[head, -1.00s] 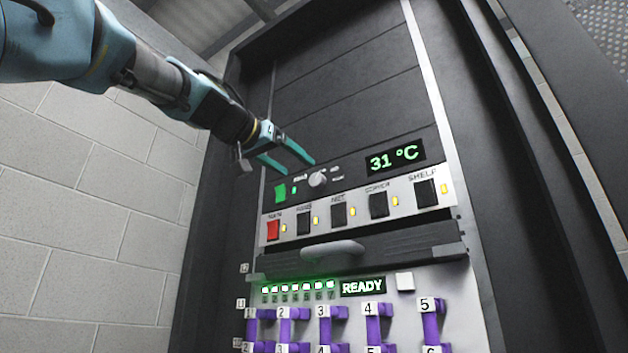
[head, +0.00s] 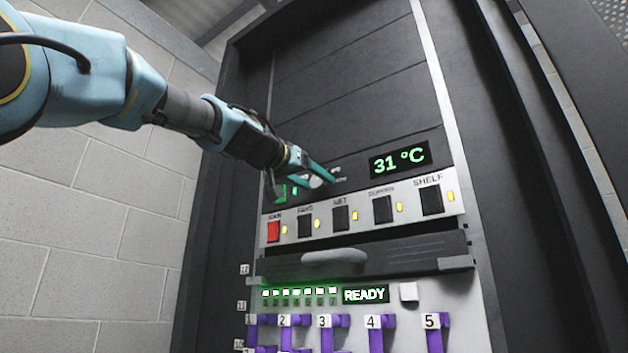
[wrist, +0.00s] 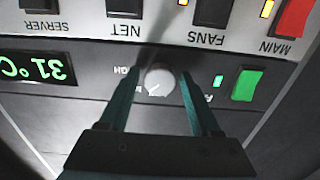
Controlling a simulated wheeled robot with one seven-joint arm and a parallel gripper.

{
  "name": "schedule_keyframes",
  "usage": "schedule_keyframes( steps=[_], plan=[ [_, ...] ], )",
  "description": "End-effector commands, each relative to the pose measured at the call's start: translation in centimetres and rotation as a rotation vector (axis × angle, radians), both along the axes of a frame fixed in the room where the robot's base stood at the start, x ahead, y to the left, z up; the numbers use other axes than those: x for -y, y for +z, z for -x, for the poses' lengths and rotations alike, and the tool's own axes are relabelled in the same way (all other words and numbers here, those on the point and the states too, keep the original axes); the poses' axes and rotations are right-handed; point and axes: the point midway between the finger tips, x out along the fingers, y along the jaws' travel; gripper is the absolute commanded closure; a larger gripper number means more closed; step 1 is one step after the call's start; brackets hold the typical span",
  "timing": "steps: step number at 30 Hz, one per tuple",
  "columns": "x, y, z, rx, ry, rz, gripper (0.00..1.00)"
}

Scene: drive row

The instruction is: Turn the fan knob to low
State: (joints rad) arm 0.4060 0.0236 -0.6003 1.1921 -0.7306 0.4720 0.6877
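The fan knob (wrist: 158,80) is a round light grey dial with a dark pointer mark, on the dark panel. In the wrist view, which shows the panel upside down, it sits between the teal fingertips of my gripper (wrist: 155,82). The fingers are apart, with a gap on each side of the knob. Some label letters show beside it, partly hidden by a finger. In the head view my gripper (head: 322,180) reaches the panel from the left and covers most of the knob (head: 315,182).
A green switch (wrist: 247,85) is beside the knob, close to one finger. A row of black switches (head: 340,217) and a red main switch (head: 273,231) lie below. A display (head: 399,159) reads 31 °C. A grey handle (head: 334,258) juts out lower down.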

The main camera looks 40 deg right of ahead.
Motion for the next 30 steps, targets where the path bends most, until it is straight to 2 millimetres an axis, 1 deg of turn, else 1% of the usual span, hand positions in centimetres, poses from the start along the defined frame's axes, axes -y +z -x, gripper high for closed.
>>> schedule_keyframes(
  steps=[1,2,16,17,25,30],
  plan=[
    [-0.01,0.01,0.0,0.0,0.0,0.0,0.42],
    [-0.01,0.01,-0.01,0.0,0.0,0.0,0.46],
    [-0.02,0.02,0.01,0.0,0.0,0.0,0.99],
    [-0.02,0.02,0.01,0.0,0.0,0.0,1.0],
    [-0.01,0.02,0.05,-0.015,-0.001,0.004,1.0],
    [0.0,0.0,0.06,-0.074,-0.001,0.02,1.0]
  ],
)
